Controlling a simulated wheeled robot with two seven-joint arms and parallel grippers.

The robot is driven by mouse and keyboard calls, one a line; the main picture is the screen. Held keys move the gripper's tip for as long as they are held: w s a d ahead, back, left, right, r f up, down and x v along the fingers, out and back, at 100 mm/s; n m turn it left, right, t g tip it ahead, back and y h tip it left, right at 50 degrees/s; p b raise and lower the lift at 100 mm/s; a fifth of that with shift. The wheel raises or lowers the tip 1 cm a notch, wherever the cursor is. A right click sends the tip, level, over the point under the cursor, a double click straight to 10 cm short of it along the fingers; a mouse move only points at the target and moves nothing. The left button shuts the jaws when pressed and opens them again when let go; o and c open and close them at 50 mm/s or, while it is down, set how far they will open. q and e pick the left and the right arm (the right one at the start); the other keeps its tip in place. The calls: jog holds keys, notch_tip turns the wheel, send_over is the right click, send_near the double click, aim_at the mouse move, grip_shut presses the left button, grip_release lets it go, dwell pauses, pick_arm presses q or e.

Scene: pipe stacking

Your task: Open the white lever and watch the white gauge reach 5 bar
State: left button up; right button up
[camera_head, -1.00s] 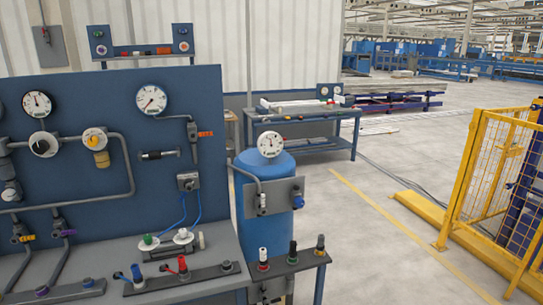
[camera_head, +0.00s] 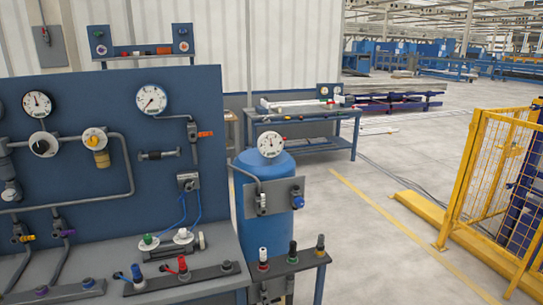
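No gripper of mine shows in the head view. Several round gauges with white faces show: one at the top of the blue panel (camera_head: 151,99), one at the panel's left (camera_head: 38,104), and one on top of the blue tank (camera_head: 270,144). Their scales are too small to read. A pale valve fitting (camera_head: 262,200) sits on the grey plate in front of the tank, with a blue knob (camera_head: 297,199) to its right. I cannot tell which part is the white lever. An orange lever (camera_head: 205,134) sticks out to the right beside the panel's upper gauge.
A grey bench top (camera_head: 215,260) below the panel carries fittings with white, green, red and blue caps. A small stand (camera_head: 295,264) with capped fittings is in front of the tank. A yellow fence (camera_head: 490,180) stands at right. The floor (camera_head: 370,240) between is clear.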

pick_arm(q)
jog(key=shift+w+r, duration=0.2)
jog(key=shift+w, duration=0.6)
pick_arm(e)
jog(key=shift+a, duration=0.35)
dwell(1.6)
